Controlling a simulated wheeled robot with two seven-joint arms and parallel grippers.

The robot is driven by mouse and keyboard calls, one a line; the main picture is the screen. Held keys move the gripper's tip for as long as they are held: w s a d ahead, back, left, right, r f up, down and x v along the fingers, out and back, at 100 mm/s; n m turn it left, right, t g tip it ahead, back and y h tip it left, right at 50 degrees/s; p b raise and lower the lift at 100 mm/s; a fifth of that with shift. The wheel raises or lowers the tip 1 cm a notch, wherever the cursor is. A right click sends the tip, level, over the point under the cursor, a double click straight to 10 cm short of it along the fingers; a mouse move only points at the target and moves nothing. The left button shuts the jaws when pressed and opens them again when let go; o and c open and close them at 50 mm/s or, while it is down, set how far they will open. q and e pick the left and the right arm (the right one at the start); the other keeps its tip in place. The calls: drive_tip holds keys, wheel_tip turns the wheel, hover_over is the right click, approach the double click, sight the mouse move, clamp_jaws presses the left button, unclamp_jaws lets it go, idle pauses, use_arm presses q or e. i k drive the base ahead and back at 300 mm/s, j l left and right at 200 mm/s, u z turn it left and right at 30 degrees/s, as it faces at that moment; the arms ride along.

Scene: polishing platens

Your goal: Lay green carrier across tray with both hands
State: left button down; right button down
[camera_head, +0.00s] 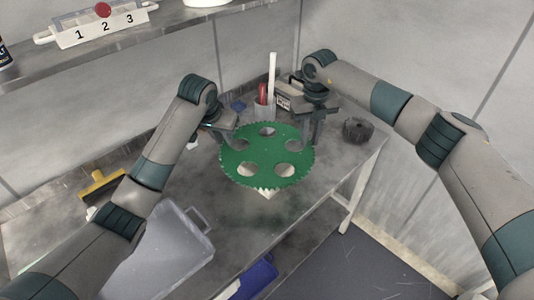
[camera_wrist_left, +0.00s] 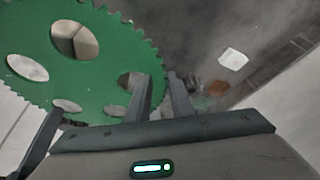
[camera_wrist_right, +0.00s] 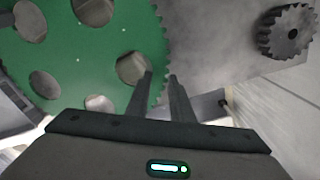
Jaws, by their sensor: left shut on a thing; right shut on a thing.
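A grey tray (camera_head: 165,250) lies at the table's lower left, apart from the carrier.
A dark gear (camera_head: 356,130) stands at the table's right. A yellow-handled brush (camera_head: 100,184) lies at left. A shelf with a numbered white rack (camera_head: 104,27) is above. A blue bin (camera_head: 255,280) is below.

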sight(142, 259)
drive_tip(key=k+u, duration=0.45)
drive_tip(key=k+j+u, duration=0.1)
drive_tip(key=k+u, duration=0.2)
drive_tip(key=u, duration=0.2)
